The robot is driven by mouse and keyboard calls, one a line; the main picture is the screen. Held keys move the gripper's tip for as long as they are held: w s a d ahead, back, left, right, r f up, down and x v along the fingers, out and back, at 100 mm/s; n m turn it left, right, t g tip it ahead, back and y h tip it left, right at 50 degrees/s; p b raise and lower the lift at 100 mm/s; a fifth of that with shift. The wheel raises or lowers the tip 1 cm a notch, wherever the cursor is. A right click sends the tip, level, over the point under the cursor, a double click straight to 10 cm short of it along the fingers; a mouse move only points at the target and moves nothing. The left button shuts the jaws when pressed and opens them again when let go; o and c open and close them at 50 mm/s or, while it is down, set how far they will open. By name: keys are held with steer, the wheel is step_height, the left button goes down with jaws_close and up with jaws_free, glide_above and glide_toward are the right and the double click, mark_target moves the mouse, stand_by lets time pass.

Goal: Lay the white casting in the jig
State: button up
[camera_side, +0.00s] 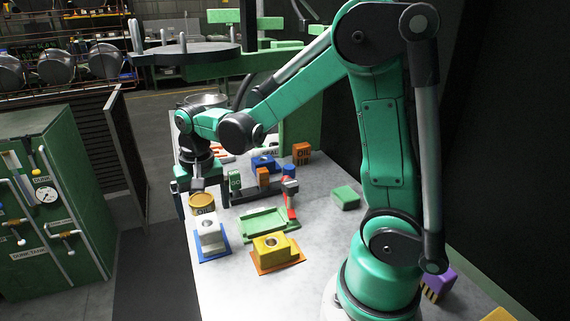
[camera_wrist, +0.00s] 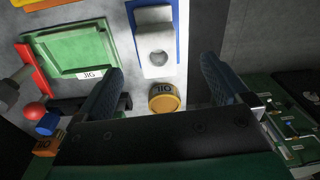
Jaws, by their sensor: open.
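The white casting (camera_side: 210,236), a block with a round hole, sits on a blue mat (camera_side: 228,256) near the table's left edge. In the wrist view the casting (camera_wrist: 154,62) lies between and beyond my fingertips. The green jig (camera_side: 262,221), a shallow tray, is to its right and looks empty. In the wrist view the jig (camera_wrist: 76,48) bears a JIG label, left of the casting. My gripper (camera_side: 201,206) is open and empty, pointing down above the table's left edge, beside the casting. A yellow can marked OIL (camera_side: 203,198) shows between its fingers.
A red clamp post (camera_side: 291,200) stands at the jig's back right. A yellow casting (camera_side: 271,246) on an orange mat is in front of the jig. Blue and orange blocks stand behind it. A green block (camera_side: 345,197) lies right, with bare table around it.

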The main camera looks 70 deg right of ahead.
mark_target(209, 228)
steer(key=shift+w+d+f+m+g, duration=0.1)
steer(key=shift+d+f+m+g, duration=0.1)
steer(key=shift+f, duration=0.15)
steer(key=shift+w+d+f+m+g, duration=0.1)
steer(key=shift+f+m, duration=0.1)
steer(key=shift+f, duration=2.95)
jaws_close()
